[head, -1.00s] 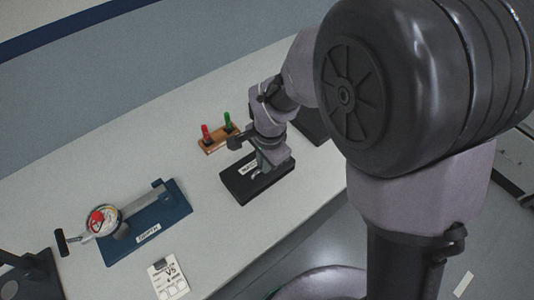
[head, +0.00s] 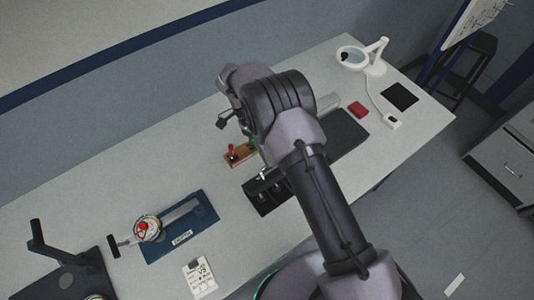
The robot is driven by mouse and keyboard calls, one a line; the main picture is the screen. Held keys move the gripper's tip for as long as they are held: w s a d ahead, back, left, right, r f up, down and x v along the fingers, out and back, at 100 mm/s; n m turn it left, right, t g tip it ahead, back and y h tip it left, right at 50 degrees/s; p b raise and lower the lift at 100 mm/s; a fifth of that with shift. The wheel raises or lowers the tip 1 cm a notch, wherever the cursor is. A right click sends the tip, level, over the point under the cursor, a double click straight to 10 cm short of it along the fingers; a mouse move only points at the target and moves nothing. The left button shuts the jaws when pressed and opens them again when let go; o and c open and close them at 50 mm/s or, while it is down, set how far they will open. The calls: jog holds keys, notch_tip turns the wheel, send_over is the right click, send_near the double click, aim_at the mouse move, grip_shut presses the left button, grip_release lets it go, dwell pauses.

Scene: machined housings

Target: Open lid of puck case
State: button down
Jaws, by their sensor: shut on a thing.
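The black puck case (head: 268,198) sits on the bench at the middle, partly covered by my arm. Its front part shows a dark interior with small pale details, and the labelled top seen before is out of sight. The lid looks raised towards the back, mostly hidden behind my arm, so its angle cannot be told. My gripper (head: 263,173) shows only as a small pale bit at the case's back edge, under my wrist. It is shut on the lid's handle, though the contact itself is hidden.
A wooden block (head: 238,160) with red and green pegs stands just behind the case. A blue fixture with a dial (head: 180,228) and a white card (head: 199,279) lie left. A black pad (head: 347,132), red box (head: 358,109) and ring lamp (head: 362,56) are right.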

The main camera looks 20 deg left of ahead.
jog(key=shift+w+a+f+g+h, duration=0.15)
jog(key=shift+w+a+g+h, duration=0.15)
jog(key=shift+a+h, duration=0.1)
dwell(0.3)
